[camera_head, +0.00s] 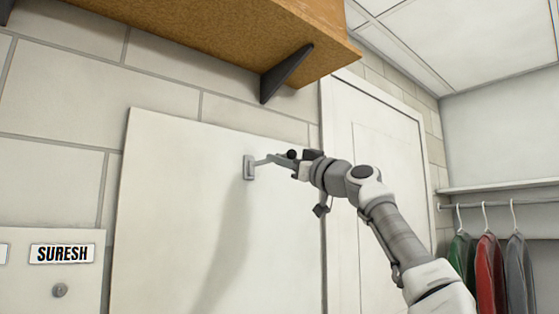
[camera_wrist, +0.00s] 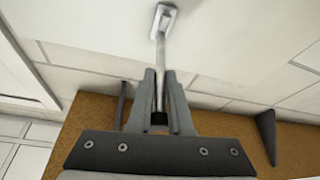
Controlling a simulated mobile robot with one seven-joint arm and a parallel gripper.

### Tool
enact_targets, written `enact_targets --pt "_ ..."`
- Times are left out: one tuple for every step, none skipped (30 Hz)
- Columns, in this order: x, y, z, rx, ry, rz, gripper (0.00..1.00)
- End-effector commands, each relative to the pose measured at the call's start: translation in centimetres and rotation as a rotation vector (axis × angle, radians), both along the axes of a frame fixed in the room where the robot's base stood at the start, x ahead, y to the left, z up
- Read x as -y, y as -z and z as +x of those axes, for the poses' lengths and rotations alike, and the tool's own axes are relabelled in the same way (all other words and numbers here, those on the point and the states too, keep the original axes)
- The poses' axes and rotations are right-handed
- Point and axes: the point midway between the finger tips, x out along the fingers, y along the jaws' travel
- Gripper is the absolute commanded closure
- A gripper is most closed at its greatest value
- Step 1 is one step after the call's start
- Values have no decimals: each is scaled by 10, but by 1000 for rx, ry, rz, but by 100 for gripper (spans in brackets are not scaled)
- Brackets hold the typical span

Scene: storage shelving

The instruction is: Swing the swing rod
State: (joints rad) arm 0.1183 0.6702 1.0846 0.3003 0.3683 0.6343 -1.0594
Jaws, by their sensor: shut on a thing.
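The swing rod (camera_wrist: 161,50) is a thin grey metal rod. It sticks out from a small grey mounting plate (camera_head: 249,168) on a white panel; the plate also shows at the top of the wrist view (camera_wrist: 164,19). My gripper (camera_head: 275,160) reaches in from the right at the rod's outer end. In the wrist view my gripper's two fingers (camera_wrist: 160,80) are closed around the rod, one on each side. The rod's far end between the fingers is partly hidden.
A wooden shelf (camera_head: 220,35) with a dark bracket (camera_head: 286,74) hangs above my arm. A white door (camera_head: 385,190) stands right of the panel. Coats (camera_head: 488,270) hang at the far right. A SURESH label (camera_head: 62,253) is at the lower left.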

Motion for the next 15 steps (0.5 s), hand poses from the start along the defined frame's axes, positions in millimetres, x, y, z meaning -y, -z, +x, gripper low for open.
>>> enact_targets --pt "4 -12 -6 12 1 20 100" --pt "4 -12 -6 12 1 20 100" --pt "4 -12 -6 12 1 20 100" --pt "4 -12 -6 11 1 21 100" --pt "4 -12 -6 11 1 21 100" --pt "4 -12 -6 11 1 21 100" --pt "4 -12 -6 11 1 21 100" --pt "4 -12 -6 11 1 21 100" --pt "4 -12 -6 11 1 21 80" --pt "4 -12 -6 12 2 20 75" --pt "4 -12 -6 12 3 21 69" --pt "4 -11 -6 11 3 20 62" --pt "5 -11 -5 12 3 19 57" --pt "4 -10 -5 10 4 18 53" --pt "4 -9 -4 10 3 17 53"
